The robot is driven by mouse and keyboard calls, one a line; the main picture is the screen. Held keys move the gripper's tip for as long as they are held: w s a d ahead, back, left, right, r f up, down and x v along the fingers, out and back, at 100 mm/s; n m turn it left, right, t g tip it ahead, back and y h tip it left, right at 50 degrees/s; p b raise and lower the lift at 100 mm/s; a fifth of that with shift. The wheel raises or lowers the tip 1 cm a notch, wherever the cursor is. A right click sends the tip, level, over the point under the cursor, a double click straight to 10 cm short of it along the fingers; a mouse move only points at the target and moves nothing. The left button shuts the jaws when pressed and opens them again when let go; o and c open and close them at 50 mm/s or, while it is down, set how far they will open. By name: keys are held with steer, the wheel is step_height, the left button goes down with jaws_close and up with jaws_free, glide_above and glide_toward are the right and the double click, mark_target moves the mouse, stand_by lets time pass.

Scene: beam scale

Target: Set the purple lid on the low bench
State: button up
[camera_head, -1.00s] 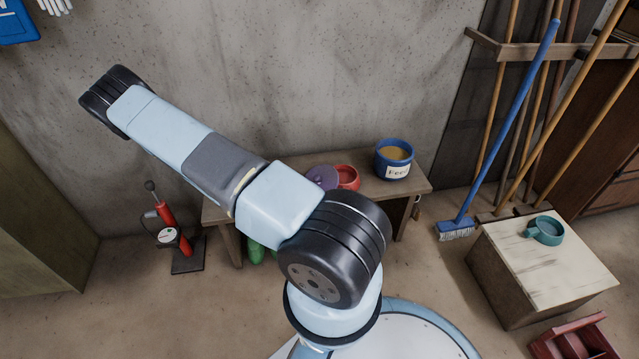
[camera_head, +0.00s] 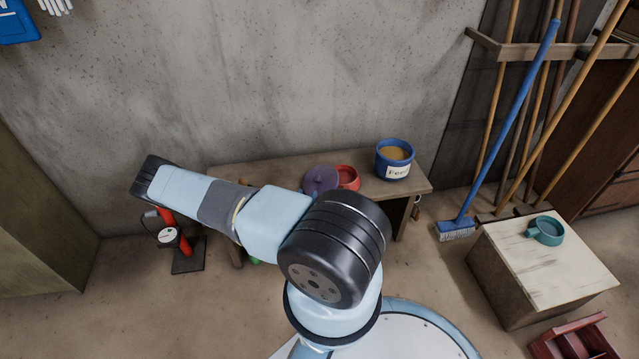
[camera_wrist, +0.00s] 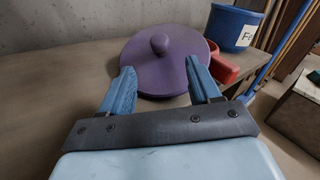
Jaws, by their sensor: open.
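The purple lid (camera_head: 321,179), a round disc with a knob, is at the low bench (camera_head: 276,170), close beside a red bowl (camera_head: 347,177). In the wrist view, the lid (camera_wrist: 165,72) is just ahead of my gripper (camera_wrist: 160,68), its knob toward the far side. The open fingers are spread about the lid's near part, with nothing gripped. The lid overlaps the red bowl (camera_wrist: 222,66) in this view; I cannot tell whether they touch or whether the lid is tilted. My arm hides most of the gripper and the bench's front left in the head view.
A blue feed pot (camera_head: 394,160) stands on the bench right of the red bowl. A red pump (camera_head: 168,236) stands on the floor at left. The bench's left part looks clear.

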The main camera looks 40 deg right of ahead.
mark_target(316, 177)
steer(key=x, duration=1)
steer(key=shift+w+d+r, duration=0.1)
steer(key=shift+w+d, duration=0.05)
steer(key=shift+w, duration=0.1)
jaws_close()
stand_by(0.3)
